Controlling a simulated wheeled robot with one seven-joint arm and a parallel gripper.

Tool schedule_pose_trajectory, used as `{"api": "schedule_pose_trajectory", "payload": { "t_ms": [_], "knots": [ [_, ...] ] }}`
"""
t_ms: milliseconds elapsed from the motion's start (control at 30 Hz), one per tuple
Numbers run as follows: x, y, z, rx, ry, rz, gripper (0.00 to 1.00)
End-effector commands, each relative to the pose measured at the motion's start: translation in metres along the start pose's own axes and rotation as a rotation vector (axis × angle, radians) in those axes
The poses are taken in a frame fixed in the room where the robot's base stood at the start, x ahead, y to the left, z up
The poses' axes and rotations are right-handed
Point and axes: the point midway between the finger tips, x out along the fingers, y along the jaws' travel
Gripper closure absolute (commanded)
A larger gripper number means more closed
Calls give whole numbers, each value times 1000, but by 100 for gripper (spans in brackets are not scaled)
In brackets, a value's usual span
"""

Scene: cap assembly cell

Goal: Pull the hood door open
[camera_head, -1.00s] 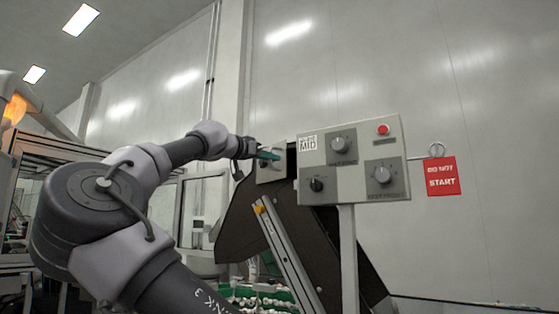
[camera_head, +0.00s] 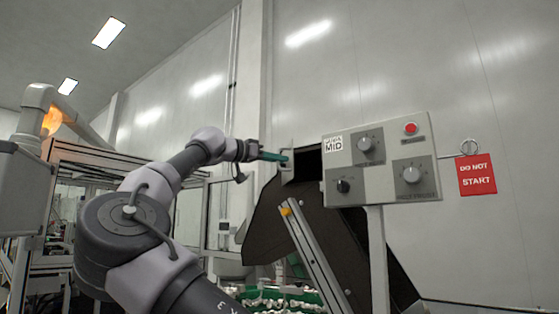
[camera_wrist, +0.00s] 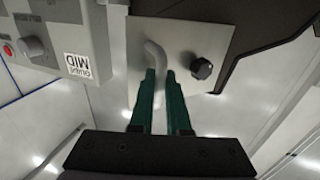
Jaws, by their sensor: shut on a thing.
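The hood door (camera_wrist: 190,35) is a light metal plate with a bent grey handle (camera_wrist: 155,52) and a black knob (camera_wrist: 202,68). In the wrist view the green fingers of my gripper (camera_wrist: 161,78) are shut around the lower end of the handle. In the head view the door (camera_head: 291,151) shows as a narrow, nearly edge-on plate at the tips of my gripper (camera_head: 284,158). It stands swung out from the dark hood (camera_head: 275,222), with a dark opening (camera_head: 309,164) showing to its right. The inside of the hood is too dark to see.
A grey control panel (camera_head: 400,195) with knobs and a red button stands just right of the opening. A red "DO NOT START" tag (camera_head: 478,174) hangs at its right. A slanted metal rail (camera_head: 318,258) and green bin (camera_head: 285,299) are below.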

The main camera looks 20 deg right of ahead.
Motion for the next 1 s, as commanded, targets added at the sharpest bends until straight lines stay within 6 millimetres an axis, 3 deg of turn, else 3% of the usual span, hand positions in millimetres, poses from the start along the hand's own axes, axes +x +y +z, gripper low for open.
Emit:
{"api": "schedule_pose_trajectory", "payload": {
  "t_ms": [133, 167, 200, 233, 633, 1000],
  "knots": [
    [0, 0, -1, -1, 2, -1, 100],
    [0, 0, -1, -1, 2, -1, 78],
    [0, 0, -1, -1, 2, -1, 62],
    [0, 0, -1, -1, 2, -1, 56],
    [-6, 0, 0, -1, 2, -1, 56],
    [-75, -1, -1, -1, 4, -3, 56]
  ]
}}
